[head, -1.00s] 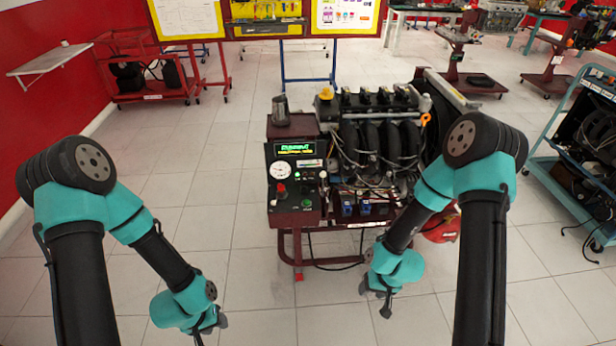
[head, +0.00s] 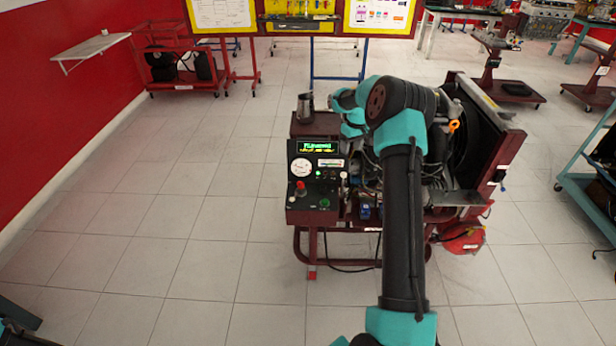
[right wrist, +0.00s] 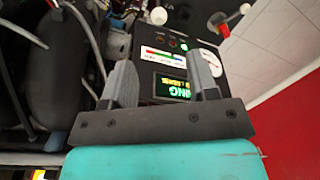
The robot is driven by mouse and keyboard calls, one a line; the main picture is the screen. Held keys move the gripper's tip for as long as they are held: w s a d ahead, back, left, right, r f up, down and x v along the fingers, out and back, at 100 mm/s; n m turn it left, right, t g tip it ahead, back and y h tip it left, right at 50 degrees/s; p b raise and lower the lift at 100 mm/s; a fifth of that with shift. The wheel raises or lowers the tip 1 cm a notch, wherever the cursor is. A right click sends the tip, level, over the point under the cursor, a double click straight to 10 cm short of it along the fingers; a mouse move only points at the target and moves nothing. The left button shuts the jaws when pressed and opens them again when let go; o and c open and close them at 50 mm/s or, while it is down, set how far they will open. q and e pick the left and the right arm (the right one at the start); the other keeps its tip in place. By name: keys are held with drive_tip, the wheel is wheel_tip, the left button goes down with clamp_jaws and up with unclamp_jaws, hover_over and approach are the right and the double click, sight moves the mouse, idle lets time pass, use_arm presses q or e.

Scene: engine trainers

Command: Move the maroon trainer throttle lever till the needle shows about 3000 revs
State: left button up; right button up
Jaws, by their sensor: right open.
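The maroon trainer's control box (head: 298,215) stands left of centre in the head view. Its round white gauge (head: 301,168) shows there and at the edge of the right wrist view (right wrist: 210,62); the needle is too small to read. A lever with a pale knob (head: 343,175), apparently the throttle, stands at the box's right side; a pale knob also shows in the right wrist view (right wrist: 158,16). My right gripper (right wrist: 163,78) is open and empty, with the lit green display between its fingers in view. The knob is beyond the fingers, apart from them. My left gripper is out of view.
The engine with black pipes (right wrist: 50,70) is close beside my right gripper. A metal jug (head: 305,107) stands behind the display. The floor left of the trainer is clear.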

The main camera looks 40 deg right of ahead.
sight(344, 173)
drive_tip(key=shift+w+d+r, duration=0.2)
drive_tip(key=shift+w+r, duration=0.1)
drive_tip(key=shift+r, duration=0.35)
drive_tip(key=shift+f, duration=0.15)
drive_tip(key=f, duration=0.5)
drive_tip(key=a+f, duration=0.1)
drive_tip(key=f, duration=1.1)
drive_tip(key=shift+w+a, duration=0.15)
drive_tip(key=shift+a, duration=0.2)
drive_tip(key=shift+c, duration=0.3)
clamp_jaws()
